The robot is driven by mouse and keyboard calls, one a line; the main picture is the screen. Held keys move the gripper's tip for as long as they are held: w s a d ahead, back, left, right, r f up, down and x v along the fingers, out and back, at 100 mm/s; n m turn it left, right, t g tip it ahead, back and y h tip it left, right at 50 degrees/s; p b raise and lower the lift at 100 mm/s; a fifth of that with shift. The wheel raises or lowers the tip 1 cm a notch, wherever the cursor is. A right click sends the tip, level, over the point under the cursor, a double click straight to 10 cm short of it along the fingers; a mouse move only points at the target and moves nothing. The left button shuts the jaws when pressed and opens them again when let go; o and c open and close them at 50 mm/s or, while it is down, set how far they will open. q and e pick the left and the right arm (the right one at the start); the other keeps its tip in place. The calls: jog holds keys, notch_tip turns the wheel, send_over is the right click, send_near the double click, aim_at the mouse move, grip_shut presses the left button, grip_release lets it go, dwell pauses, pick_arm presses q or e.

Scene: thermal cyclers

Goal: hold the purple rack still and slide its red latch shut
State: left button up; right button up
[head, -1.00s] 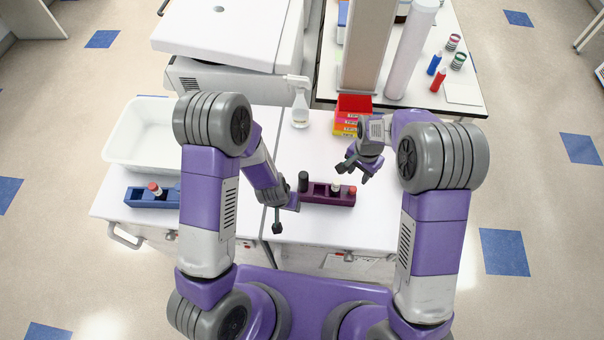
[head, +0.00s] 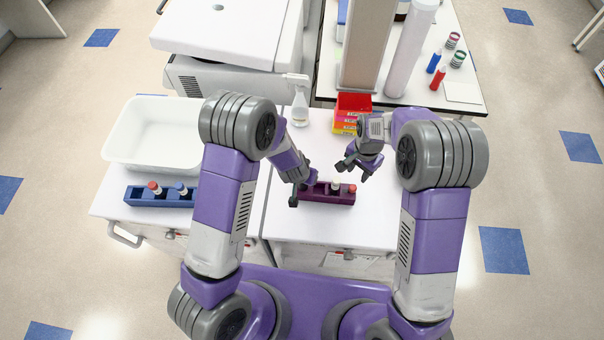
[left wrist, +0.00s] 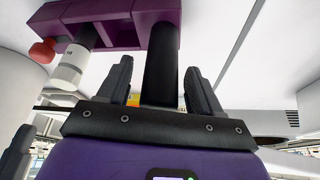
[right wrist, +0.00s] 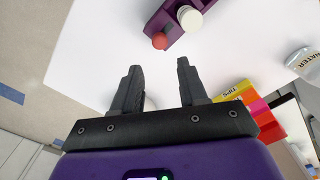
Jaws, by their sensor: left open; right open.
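The purple rack (head: 330,198) lies on the white bench between my arms. A red knob, which looks like the latch (head: 352,188), sits at its right end, beside a white vial (head: 335,187). In the right wrist view the red knob (right wrist: 160,40) is beyond the fingertips. My left gripper (head: 300,196) is open at the rack's left end. In the left wrist view a black post (left wrist: 160,65) stands between its fingers; contact is unclear. My right gripper (head: 354,171) is open and empty, just behind the rack's right end.
A blue rack (head: 143,198) with capped vials and a white tub (head: 150,133) stand at the left. A flask (head: 300,108) and stacked coloured boxes (head: 345,123) stand behind. The bench right of the purple rack is clear.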

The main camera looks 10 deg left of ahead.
pick_arm(q)
jog(key=shift+w+f, duration=0.2)
jog(key=shift+f, duration=0.35)
jog(key=c, duration=1.2)
jog(key=shift+o, duration=0.2)
